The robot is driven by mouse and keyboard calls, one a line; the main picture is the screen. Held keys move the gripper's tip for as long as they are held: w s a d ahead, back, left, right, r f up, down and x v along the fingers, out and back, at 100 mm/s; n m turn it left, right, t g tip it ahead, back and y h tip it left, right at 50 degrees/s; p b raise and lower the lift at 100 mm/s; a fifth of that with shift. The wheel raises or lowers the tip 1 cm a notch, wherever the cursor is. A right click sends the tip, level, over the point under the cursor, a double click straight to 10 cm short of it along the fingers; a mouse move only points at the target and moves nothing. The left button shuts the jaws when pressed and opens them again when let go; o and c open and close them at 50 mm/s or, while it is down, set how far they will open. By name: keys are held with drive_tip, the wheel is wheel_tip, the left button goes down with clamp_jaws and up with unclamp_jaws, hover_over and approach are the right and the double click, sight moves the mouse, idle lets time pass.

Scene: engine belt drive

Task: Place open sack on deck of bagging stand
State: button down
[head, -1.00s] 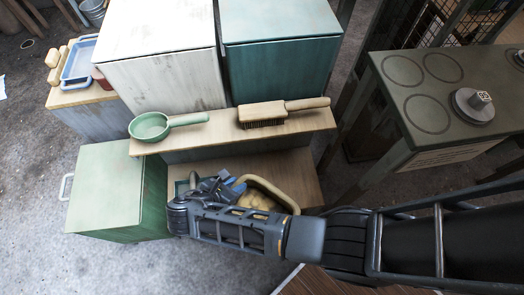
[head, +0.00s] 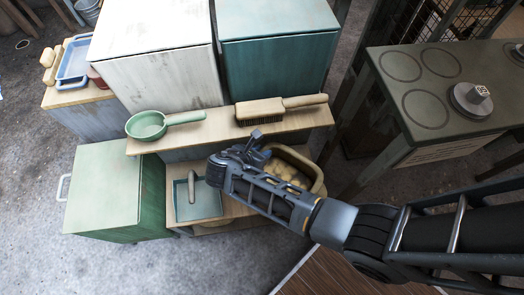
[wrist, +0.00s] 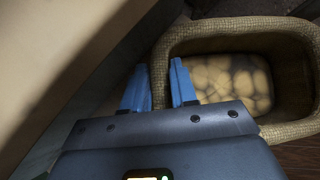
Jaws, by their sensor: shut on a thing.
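The open sack (head: 317,182) is a tan, coarse-woven container with a thick rim and lumpy pale contents. It is at the right end of the bagging stand's low wooden deck (head: 235,209); I cannot tell whether it touches the deck. My gripper (wrist: 158,87) has its blue fingers on either side of the sack's near rim, shut on it. The sack's mouth (wrist: 225,80) faces up in the wrist view, and its right side runs out of that frame. In the head view my arm hides part of the sack and deck.
A teal square tray (head: 183,209) with a grey handled object sits on the deck's left. Above is a shelf (head: 215,136) with a green scoop (head: 147,125) and a brush (head: 262,110). A green cabinet (head: 105,185) stands left; a dark table (head: 425,75) stands right.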

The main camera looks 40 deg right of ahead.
drive_tip(key=shift+w+d, duration=0.1)
drive_tip(key=shift+d, duration=0.35)
drive_tip(key=shift+a+f+b, duration=0.1)
drive_tip(key=shift+f+b, duration=0.15)
drive_tip(key=shift+b, duration=0.3)
drive_tip(key=c, duration=0.9)
unclamp_jaws()
drive_tip(key=p+v, duration=0.2)
drive_tip(key=v, duration=1)
